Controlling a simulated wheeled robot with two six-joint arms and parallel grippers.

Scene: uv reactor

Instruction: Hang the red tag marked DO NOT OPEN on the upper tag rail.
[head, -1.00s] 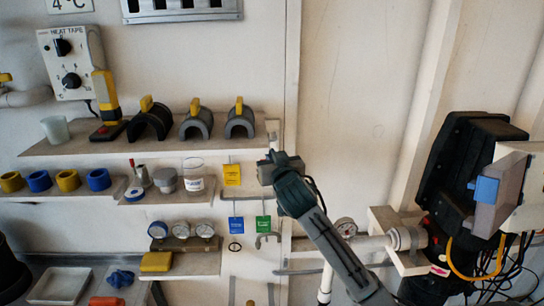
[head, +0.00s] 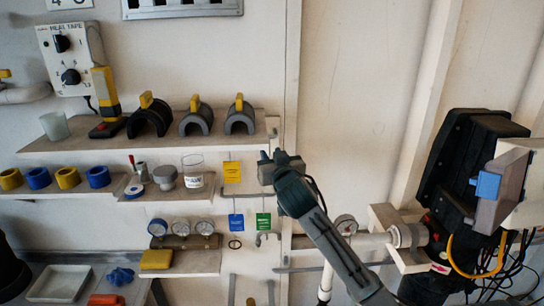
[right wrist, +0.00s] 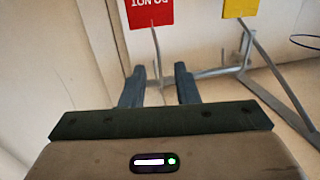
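The red tag (right wrist: 150,12) shows in the right wrist view, upside down, with "DO NOT" readable and its far end cut off. Its thin grey loop runs to between my right fingertips, near the end of a grey rail (right wrist: 212,72). I cannot tell whether the loop rests on the rail. My right gripper (right wrist: 159,70) has its fingers apart, on either side of the loop. In the head view my right gripper (head: 264,163) is at the wall, right of the yellow tag (head: 232,171); the red tag is hidden there. My left gripper is out of view.
The yellow tag also shows in the right wrist view (right wrist: 240,7). Below it hang a blue tag (head: 236,222) and a green tag (head: 263,220). Shelves with saddles and rings (head: 98,177) lie left. A vertical post (head: 292,90) and pipe (head: 372,241) are close to my right arm.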

